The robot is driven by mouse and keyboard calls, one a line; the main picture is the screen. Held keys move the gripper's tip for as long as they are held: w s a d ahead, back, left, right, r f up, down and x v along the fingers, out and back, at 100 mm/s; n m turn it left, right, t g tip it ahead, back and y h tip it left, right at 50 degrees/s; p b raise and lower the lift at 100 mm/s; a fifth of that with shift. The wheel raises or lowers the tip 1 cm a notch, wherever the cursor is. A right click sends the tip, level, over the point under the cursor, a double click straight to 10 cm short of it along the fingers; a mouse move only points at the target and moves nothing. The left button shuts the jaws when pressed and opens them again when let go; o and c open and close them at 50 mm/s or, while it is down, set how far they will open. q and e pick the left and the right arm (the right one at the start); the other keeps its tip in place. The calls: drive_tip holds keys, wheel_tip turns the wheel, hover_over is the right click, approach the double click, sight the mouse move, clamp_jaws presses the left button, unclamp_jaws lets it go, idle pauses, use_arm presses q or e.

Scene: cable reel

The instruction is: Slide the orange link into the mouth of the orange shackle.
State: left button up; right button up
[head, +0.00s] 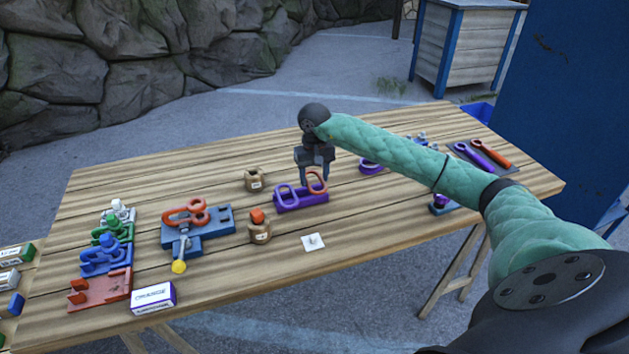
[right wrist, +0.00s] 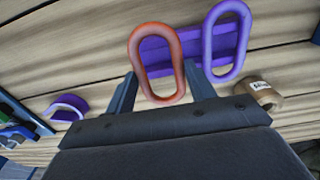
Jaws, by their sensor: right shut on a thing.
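My right gripper (head: 316,180) is shut on the orange link (head: 317,188), an upright oval ring at the right end of the purple rack (head: 301,202). In the right wrist view the orange link (right wrist: 148,38) stands between the two fingers (right wrist: 158,82). I cannot tell whether its lower end still sits in the rack. The orange shackle (head: 184,214) appears to be the curved orange piece on the blue fixture (head: 214,232), to the left of the rack. How its mouth faces is too small to tell. My left gripper is not in view.
A purple link (head: 287,193) stands beside the orange one in the rack. Brown pots (head: 255,181) stand left of the rack, one with an orange top. Coloured holders (head: 104,287) and a white-purple box (head: 153,298) are at left.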

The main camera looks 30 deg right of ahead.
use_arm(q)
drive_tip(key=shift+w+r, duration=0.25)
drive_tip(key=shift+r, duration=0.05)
use_arm(e)
drive_tip(key=shift+a+r, duration=0.1)
drive_tip(key=shift+r, duration=1.95)
